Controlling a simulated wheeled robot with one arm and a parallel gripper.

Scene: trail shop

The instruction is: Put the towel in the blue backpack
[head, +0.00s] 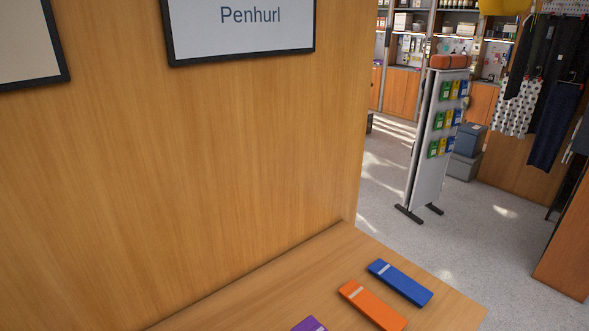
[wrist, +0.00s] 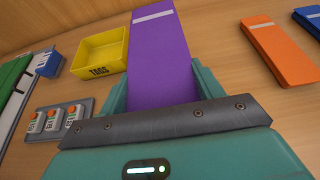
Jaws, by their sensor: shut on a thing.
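A purple flat strip with a pale band, which looks like a folded towel (wrist: 162,45), lies between the teal fingers of my gripper (wrist: 163,88) in the wrist view. My gripper is shut on it, near its close end. In the head view only a corner of the purple towel (head: 310,324) shows at the bottom edge. Similar strips in orange (head: 372,304) and blue (head: 400,282) lie to its right on the wooden counter (head: 300,270). I cannot tell whether the purple towel touches the counter. No blue backpack is recognisable in either view.
In the wrist view, a yellow TAGS tray (wrist: 100,50) and a grey holder (wrist: 56,122) with several small devices sit left of the towel. A wooden wall (head: 200,150) borders the counter. Beyond it are open floor (head: 385,185), a display stand (head: 437,140) and hanging clothes (head: 545,100).

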